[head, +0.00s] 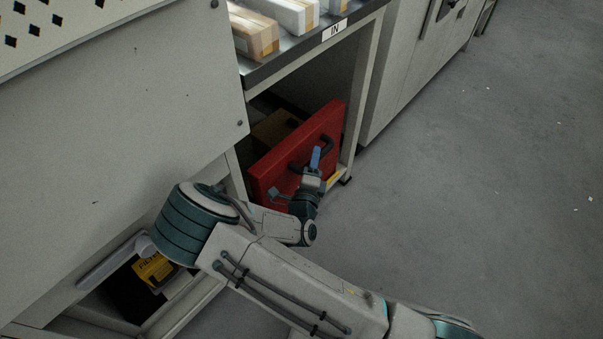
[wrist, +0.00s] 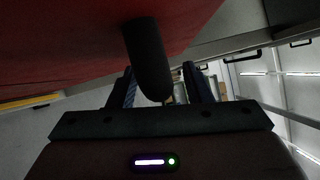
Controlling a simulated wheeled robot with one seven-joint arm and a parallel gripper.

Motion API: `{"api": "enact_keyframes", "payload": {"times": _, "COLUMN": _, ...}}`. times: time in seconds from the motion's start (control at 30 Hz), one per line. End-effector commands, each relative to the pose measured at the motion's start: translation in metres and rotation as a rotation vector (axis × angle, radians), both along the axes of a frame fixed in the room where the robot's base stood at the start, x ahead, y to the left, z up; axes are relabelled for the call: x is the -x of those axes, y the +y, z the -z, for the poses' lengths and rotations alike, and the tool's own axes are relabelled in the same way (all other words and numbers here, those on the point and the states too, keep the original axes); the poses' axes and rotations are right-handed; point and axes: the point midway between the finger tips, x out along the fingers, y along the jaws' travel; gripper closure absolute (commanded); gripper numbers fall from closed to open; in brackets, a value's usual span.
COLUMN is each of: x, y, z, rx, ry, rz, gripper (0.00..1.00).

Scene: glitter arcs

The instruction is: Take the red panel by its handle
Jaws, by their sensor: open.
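The red panel (head: 275,170) stands on edge, tilted in the picture, in the opening under the metal counter. Its dark handle (head: 325,141) sticks out from its face and is partly hidden by my gripper (head: 315,160). In the wrist view the red panel (wrist: 70,40) fills the top and the dark handle (wrist: 148,55) hangs down from it. My gripper (wrist: 165,88) is open there, with a finger on either side of the handle in the picture. I cannot tell whether either finger touches it.
A cardboard box (head: 274,128) is behind the panel. Several parcels (head: 252,32) lie on the counter (head: 345,35), which has an "IN" label. A frame post (head: 362,95) stands right of the panel.

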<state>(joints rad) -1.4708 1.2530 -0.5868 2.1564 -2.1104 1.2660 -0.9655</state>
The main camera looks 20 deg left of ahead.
Motion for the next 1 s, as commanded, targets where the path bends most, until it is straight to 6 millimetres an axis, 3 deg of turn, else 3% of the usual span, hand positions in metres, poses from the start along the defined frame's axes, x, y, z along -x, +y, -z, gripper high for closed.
{"api": "enact_keyframes", "payload": {"times": 0.17, "x": -0.0001, "y": 0.0004, "z": -0.0006, "rx": 0.0, "ry": 0.001, "rz": 0.0, "gripper": 0.55}}
{"api": "enact_keyframes", "payload": {"times": 0.33, "x": 0.0001, "y": 0.0005, "z": -0.0005, "rx": 0.0, "ry": 0.001, "rz": 0.0, "gripper": 0.97}}
{"api": "enact_keyframes", "payload": {"times": 0.37, "x": 0.0002, "y": 0.0005, "z": -0.0005, "rx": 0.0, "ry": 0.001, "rz": -0.001, "gripper": 1.0}}
{"api": "enact_keyframes", "payload": {"times": 1.0, "x": 0.0005, "y": 0.0008, "z": -0.0002, "rx": 0.0, "ry": 0.001, "rz": -0.001, "gripper": 1.0}}
